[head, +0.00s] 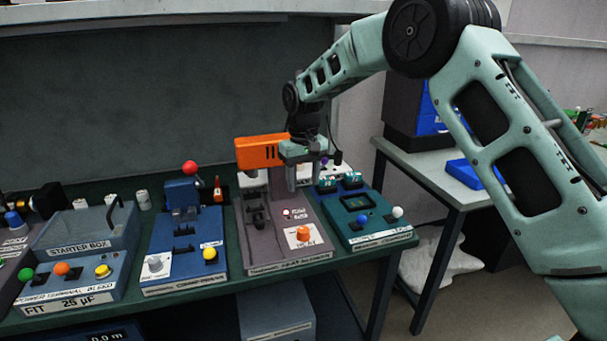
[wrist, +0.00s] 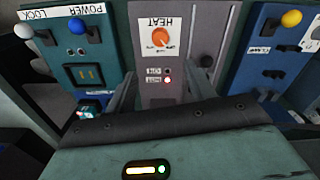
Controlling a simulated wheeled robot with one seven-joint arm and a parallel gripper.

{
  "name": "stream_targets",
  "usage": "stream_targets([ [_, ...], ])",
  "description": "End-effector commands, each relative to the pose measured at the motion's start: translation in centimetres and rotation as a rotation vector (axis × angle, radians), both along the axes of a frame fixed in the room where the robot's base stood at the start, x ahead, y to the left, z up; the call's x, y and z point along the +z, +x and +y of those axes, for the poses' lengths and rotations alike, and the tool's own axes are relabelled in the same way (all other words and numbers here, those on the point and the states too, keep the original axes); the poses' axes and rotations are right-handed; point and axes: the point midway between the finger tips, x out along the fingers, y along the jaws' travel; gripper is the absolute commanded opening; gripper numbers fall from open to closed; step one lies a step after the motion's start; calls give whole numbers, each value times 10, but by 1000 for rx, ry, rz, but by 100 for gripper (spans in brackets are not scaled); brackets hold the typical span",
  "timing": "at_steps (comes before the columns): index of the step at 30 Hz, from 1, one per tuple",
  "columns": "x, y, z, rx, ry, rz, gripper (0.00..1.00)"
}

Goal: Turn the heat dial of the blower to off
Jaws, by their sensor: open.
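The orange heat dial (head: 303,234) is on a white label plate at the front right of the grey blower panel (head: 262,250). In the wrist view the dial (wrist: 160,37) shows upside down under the word HEAT; I cannot read its setting. The orange blower (head: 262,151) is mounted at the back of the panel. My gripper (head: 304,176) hangs above the back right of the panel, behind and above the dial. In the wrist view the two fingers of my gripper (wrist: 163,88) are apart with nothing between them, and the dial is clear of them.
Two small indicator lights (wrist: 167,76) sit near the dial; one glows red. A teal power unit (head: 365,219) stands close on the right, a blue unit (head: 183,262) on the left. A starter box (head: 80,238) is farther left. Space above the dial is clear.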

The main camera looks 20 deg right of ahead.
Motion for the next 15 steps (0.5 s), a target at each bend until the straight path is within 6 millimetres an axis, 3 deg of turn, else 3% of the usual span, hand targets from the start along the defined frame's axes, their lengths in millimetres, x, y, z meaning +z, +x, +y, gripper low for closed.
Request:
stream_targets([
  [6,20,0,0,0,0,0,54],
  [15,22,0,0,0,0,1,54],
])
